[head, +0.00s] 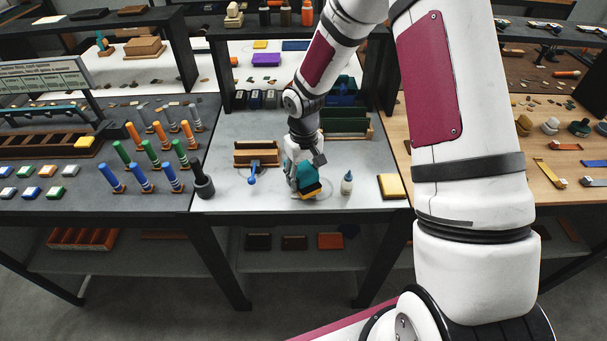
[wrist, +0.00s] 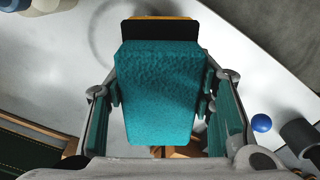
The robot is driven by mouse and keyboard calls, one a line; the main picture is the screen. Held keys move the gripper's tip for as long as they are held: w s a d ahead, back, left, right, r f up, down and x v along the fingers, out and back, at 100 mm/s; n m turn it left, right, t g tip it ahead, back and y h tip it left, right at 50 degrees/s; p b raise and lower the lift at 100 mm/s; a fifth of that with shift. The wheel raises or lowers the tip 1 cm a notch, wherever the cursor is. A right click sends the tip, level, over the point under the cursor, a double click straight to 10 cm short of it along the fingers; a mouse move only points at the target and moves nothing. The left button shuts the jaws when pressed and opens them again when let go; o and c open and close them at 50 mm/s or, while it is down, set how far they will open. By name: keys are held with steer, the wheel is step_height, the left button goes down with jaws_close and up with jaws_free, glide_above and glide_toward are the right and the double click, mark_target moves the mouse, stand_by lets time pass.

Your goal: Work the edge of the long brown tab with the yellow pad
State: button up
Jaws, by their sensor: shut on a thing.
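My gripper (head: 306,184) points down over the pale worktop, shut on a block with a fuzzy teal body, a black layer and a yellow face, the yellow pad (head: 313,189). In the wrist view the block's teal body (wrist: 160,90) sits between the two fingers, with a thin yellow edge (wrist: 160,18) past the black layer. Whether the pad touches the worktop, I cannot tell. A brown wooden holder (head: 256,147) stands behind and left of my gripper. I cannot clearly make out the long brown tab; some brown wood (wrist: 184,152) shows partly hidden below the block in the wrist view.
A blue ball-ended tool (head: 252,180) is close left of my gripper, with a dark cup (head: 203,184) farther left. A small white bottle (head: 347,184) and a separate yellow slab (head: 391,186) are to the right. A green rack (head: 346,122) is behind. The front strip is clear.

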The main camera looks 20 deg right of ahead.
steer(key=shift+f, duration=0.55)
stand_by(1.7)
steer(key=shift+r+p, duration=0.8)
steer(key=shift+r, duration=2.75)
